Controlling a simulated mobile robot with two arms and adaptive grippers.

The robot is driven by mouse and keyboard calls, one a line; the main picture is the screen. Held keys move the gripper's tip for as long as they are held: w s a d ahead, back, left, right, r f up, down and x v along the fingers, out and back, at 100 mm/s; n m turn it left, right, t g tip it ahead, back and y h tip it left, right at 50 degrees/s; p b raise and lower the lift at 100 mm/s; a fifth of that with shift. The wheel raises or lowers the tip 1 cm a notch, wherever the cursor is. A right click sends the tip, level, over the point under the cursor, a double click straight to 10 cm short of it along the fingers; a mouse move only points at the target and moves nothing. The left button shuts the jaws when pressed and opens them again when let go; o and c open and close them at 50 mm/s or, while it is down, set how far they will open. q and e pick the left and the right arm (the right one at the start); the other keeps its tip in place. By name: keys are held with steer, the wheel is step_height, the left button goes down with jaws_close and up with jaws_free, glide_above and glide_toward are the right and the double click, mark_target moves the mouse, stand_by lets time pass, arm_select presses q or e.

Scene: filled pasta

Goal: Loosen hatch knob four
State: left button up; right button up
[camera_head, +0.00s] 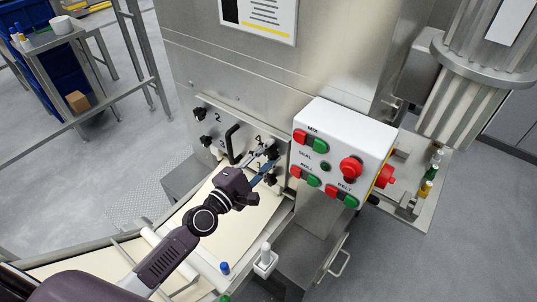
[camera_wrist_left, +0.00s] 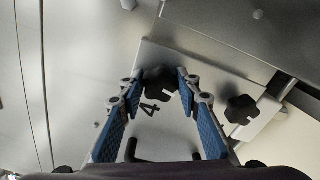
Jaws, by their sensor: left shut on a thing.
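The hatch (camera_head: 218,132) is a steel panel on the machine front with a black handle (camera_head: 231,143) and black lobed knobs beside printed numbers. Knob four (camera_wrist_left: 160,80) lies by the printed 4 in the left wrist view; in the head view it (camera_head: 272,153) is partly covered by the fingers. My left gripper (camera_head: 271,163) reaches the hatch's right side. In the left wrist view its blue-padded fingers (camera_wrist_left: 158,86) are on both sides of knob four, shut on it at the tips. My right gripper is not in view.
Another black knob (camera_wrist_left: 240,108) sits close to the right finger. A white control box (camera_head: 342,150) with red and green buttons juts out right of the hatch. A belt with pale dough sheet (camera_head: 205,215) runs below the arm. Two more knobs (camera_head: 200,113) line the hatch's left side.

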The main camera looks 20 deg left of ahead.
arm_select(q)
steer(key=shift+n, duration=0.3)
stand_by(0.4)
steer(key=o, duration=1.2)
steer(key=shift+c, duration=0.2)
steer(key=v, duration=1.2)
